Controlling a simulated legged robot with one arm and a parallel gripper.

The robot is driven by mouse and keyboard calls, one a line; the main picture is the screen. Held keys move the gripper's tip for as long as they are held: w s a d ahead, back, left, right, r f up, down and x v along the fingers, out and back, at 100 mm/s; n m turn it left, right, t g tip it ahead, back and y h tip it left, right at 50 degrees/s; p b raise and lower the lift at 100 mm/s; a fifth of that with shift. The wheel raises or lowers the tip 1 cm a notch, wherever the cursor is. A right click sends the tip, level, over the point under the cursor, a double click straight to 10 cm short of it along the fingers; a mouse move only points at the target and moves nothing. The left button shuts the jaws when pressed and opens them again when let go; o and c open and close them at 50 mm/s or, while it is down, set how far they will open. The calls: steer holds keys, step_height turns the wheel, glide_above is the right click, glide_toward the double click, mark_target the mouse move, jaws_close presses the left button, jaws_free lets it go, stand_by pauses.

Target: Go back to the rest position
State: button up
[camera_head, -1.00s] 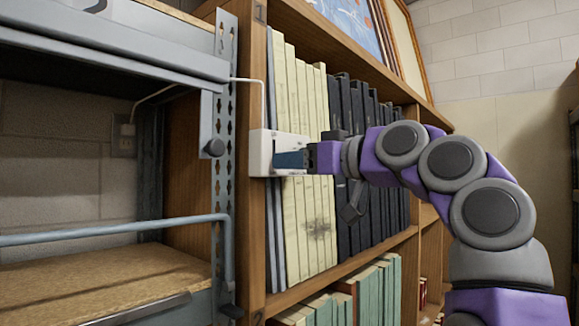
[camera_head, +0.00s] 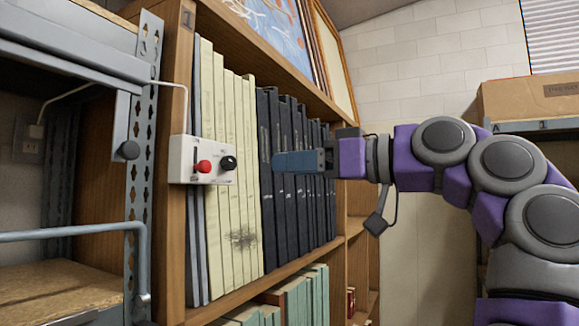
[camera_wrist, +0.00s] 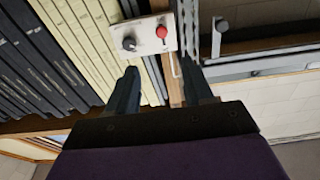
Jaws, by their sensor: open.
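My gripper (camera_head: 281,162) is held out in front of the bookshelf, to the right of a white control box and apart from it. In the wrist view my gripper (camera_wrist: 160,85) has its two dark fingers spread with nothing between them. The white control box (camera_head: 178,172) is fixed to the wooden upright and carries a red knob (camera_head: 204,167) and a black knob (camera_head: 228,163). The box also shows beyond the fingertips in the wrist view (camera_wrist: 147,33), with its red knob (camera_wrist: 161,31) and dark knob (camera_wrist: 129,44).
Cream volumes (camera_head: 238,210) and black volumes (camera_head: 284,215) fill the shelf behind my gripper. A grey metal rack (camera_head: 140,200) with a blue-grey rail (camera_head: 70,233) stands at the left. A cardboard box (camera_head: 535,100) sits at the right. Green books (camera_head: 300,295) stand below.

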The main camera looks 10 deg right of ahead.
steer(key=shift+a, duration=0.1)
stand_by(0.3)
steer(key=s+a+f+m+g+h+b, duration=0.1)
steer(key=a+f+m+g+h+b, duration=0.15)
steer(key=f, duration=1.05)
steer(key=s+a+f+m+g+h+b, duration=0.15)
steer(key=a+f+b, duration=0.25)
steer(key=f, duration=1)
steer(key=s+a+f+m+g+h+b, duration=0.1)
steer(key=a+f+m+g+h+b, duration=0.2)
steer(key=f, duration=1)
steer(key=s+d+f+m+g+h+b, duration=0.1)
steer(key=s+d+f+g+h+b, duration=0.1)
steer(key=s+f, duration=0.6)
steer(key=s+d+f+m+g+h+b, duration=0.1)
steer(key=s+d+f, duration=0.5)
steer(key=f, duration=1.1)
steer(key=s+d+f+m+g+h+b, duration=0.1)
steer(key=s+d+f+h+b, duration=0.3)
steer(key=s+f, duration=0.7)
step_height(320, 180, down, 3)
steer(key=shift+s+r+g+b, duration=0.15)
steer(key=shift+s+g+b, duration=0.25)
steer(key=shift+g+b, duration=0.5)
steer(key=shift+d, duration=0.1)
steer(key=shift+c, duration=0.8)
